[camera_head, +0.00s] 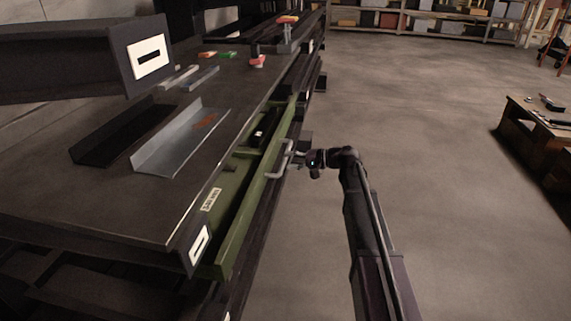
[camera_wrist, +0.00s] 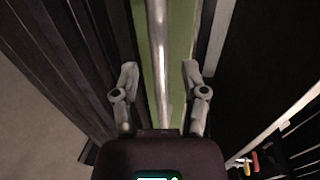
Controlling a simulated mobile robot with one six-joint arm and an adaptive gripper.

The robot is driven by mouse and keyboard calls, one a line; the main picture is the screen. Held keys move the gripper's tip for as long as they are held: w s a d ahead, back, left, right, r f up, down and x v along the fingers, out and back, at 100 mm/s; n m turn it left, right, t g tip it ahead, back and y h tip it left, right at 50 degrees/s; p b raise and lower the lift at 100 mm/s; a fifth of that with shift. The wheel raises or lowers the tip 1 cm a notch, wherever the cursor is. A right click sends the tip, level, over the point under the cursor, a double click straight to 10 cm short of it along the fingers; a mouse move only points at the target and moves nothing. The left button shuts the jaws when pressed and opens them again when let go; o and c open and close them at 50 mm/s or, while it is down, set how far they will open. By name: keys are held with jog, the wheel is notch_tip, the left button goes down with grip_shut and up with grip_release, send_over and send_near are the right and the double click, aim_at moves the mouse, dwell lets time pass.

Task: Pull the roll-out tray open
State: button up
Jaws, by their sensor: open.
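The green roll-out tray (camera_head: 257,195) sits under the dark workbench top. Its front stands a little out from the bench edge, with a dark gap and part of the green inside showing behind it. A pale metal bar handle (camera_head: 286,158) is fixed to the tray front. My gripper (camera_head: 300,161) is at the handle, reaching in from the right. In the wrist view, the handle (camera_wrist: 157,28) runs between the two open fingers of my gripper (camera_wrist: 159,70), with space on both sides. The green tray front (camera_wrist: 181,45) lies behind it. The fingers' exact depth around the bar is unclear.
The workbench top (camera_head: 225,95) carries a grey metal angle piece (camera_head: 178,140), a dark angle piece (camera_head: 115,135) and a dark beam (camera_head: 70,60). A low wooden table (camera_head: 525,125) stands at the right. The floor (camera_head: 430,130) between is clear.

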jog(key=shift+x, duration=1.2)
grip_shut()
jog(key=shift+d, duration=0.25)
jog(key=shift+a, duration=0.25)
